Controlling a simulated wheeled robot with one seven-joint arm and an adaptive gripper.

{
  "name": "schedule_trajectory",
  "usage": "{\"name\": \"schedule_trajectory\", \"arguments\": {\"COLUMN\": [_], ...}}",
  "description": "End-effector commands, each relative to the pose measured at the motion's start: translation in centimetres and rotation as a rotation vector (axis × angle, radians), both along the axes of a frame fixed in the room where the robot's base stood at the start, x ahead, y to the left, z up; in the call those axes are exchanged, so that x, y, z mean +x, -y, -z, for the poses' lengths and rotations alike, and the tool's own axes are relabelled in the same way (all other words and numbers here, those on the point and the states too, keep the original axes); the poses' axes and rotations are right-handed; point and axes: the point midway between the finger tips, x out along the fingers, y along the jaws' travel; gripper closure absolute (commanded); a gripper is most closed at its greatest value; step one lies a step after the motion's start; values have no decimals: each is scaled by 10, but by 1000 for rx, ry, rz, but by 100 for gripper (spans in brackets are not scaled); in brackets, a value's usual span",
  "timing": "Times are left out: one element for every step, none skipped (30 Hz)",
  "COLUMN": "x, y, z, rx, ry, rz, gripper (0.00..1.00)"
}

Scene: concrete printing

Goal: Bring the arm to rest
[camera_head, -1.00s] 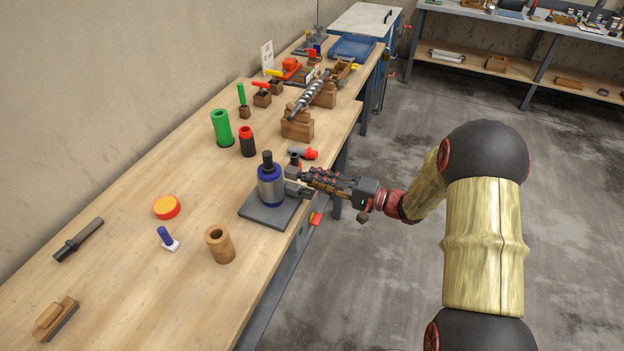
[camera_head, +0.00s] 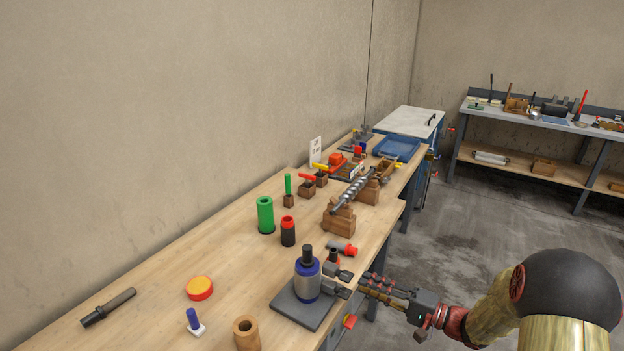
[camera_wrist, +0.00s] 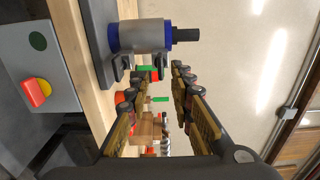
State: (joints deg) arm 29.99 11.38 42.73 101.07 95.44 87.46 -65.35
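My gripper (camera_head: 340,282) is beside the right side of a silver cylinder with blue bands and a dark top (camera_head: 307,282). The cylinder stands upright on a dark grey plate (camera_head: 290,306) at the bench's front edge. In the wrist view my gripper (camera_wrist: 150,75) has its two fingers apart with a clear gap between them, and nothing is held. The cylinder (camera_wrist: 140,37) lies past the fingertips there, close to them; I cannot tell whether they touch. My arm (camera_head: 495,300) reaches in from the lower right, bent.
The wooden bench (camera_head: 240,255) also carries a green tube (camera_head: 265,214), a black-and-red cylinder (camera_head: 288,231), a wooden ring (camera_head: 247,333) and an auger on wooden blocks (camera_head: 340,218). A grey button box (camera_wrist: 37,65) is on the bench's front side. Open floor (camera_head: 470,225) lies right.

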Motion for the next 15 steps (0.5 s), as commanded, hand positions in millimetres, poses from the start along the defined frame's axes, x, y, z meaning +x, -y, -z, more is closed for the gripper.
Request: {"name": "schedule_trajectory", "arguments": {"x": [1, 1, -1, -5, -13, -26, -36, -48, -63, -75, -87, -103, -116, -128, -145], "y": [0, 1, -1, -3, -7, -14, -18, -23, -27, -30, -32, -36, -38, -39, -41], "z": [2, 4, 10, 16, 26, 39, 48, 57, 64, 68, 70, 72, 72, 72, 70], "rx": [13, 20, 28, 30, 29, 27, 19, 6, -20, -43, -74, -121, -160, -206, -276], "ry": [-26, -52, -97, -143, -198, -276, -334, -394, -464, -513, -557, -612, -651, -686, -728], "rz": [3, 4, -2, -17, -34, -62, -85, -109, -140, -161, -181, -209, -229, -247, -270], "gripper": [77, 77, 77, 77, 77, 77, 77, 77, 77, 77, 77, 77, 77, 77, 77]}}
